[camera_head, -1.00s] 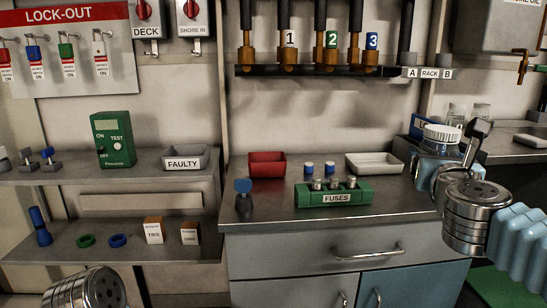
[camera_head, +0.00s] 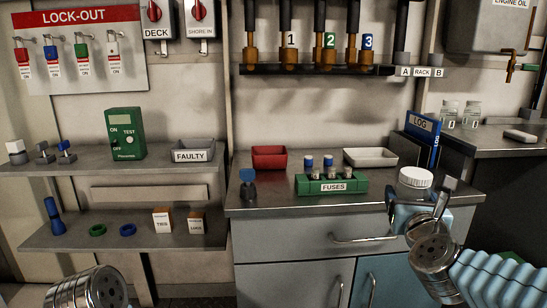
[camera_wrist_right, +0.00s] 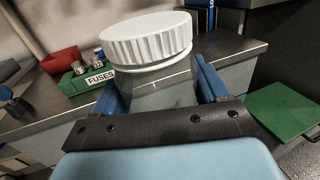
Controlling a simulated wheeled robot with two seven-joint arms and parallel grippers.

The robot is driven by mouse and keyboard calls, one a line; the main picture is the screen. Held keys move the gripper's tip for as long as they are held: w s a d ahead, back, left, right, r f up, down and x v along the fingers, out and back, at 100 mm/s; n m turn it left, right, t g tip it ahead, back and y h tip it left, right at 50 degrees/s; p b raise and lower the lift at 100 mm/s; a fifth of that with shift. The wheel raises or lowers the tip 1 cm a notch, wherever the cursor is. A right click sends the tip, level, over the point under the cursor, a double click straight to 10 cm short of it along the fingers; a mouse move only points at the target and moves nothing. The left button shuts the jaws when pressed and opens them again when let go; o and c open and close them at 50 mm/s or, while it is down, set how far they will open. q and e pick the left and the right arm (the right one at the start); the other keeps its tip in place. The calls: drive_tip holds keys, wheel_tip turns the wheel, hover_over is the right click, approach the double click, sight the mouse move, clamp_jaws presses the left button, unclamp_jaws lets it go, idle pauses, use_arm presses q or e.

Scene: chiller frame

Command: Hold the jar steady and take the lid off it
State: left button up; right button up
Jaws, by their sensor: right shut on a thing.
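The jar is a clear jar with a white ribbed lid (camera_head: 415,177). My right gripper (camera_head: 408,212) is shut on the jar, at the front right corner of the counter in the head view. In the right wrist view the gripper's blue fingers stand on both sides of the jar's clear body (camera_wrist_right: 165,88). The white lid (camera_wrist_right: 147,40) sits on top of the jar, above the fingers. The jar's lower part is hidden behind the gripper. Of my left arm only a metal wrist link shows at the bottom left; its gripper is out of view.
On the counter (camera_head: 290,208) stand a red bin (camera_head: 269,157), a green fuse block (camera_head: 318,186), a white tray (camera_head: 370,157) and a blue log binder (camera_head: 423,128). Glass jars (camera_head: 450,113) stand on the right bench. The counter's front strip is mostly clear.

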drive_tip(key=w+a+f+n+y, duration=0.1)
drive_tip(key=w+a+f, duration=0.1)
drive_tip(key=f, duration=0.6)
drive_tip(key=w+a+f+y, duration=0.1)
drive_tip(key=w+a+f, duration=0.1)
drive_tip(key=f, duration=0.7)
drive_tip(key=w+a+f+n+y, duration=0.1)
drive_tip(key=w+a+f+y, duration=0.1)
drive_tip(key=f, duration=0.7)
drive_tip(key=shift+w+a+n, duration=0.2)
drive_tip(key=shift+a+n, duration=0.1)
drive_tip(key=shift+a, duration=0.45)
drive_tip(key=shift+f, duration=0.1)
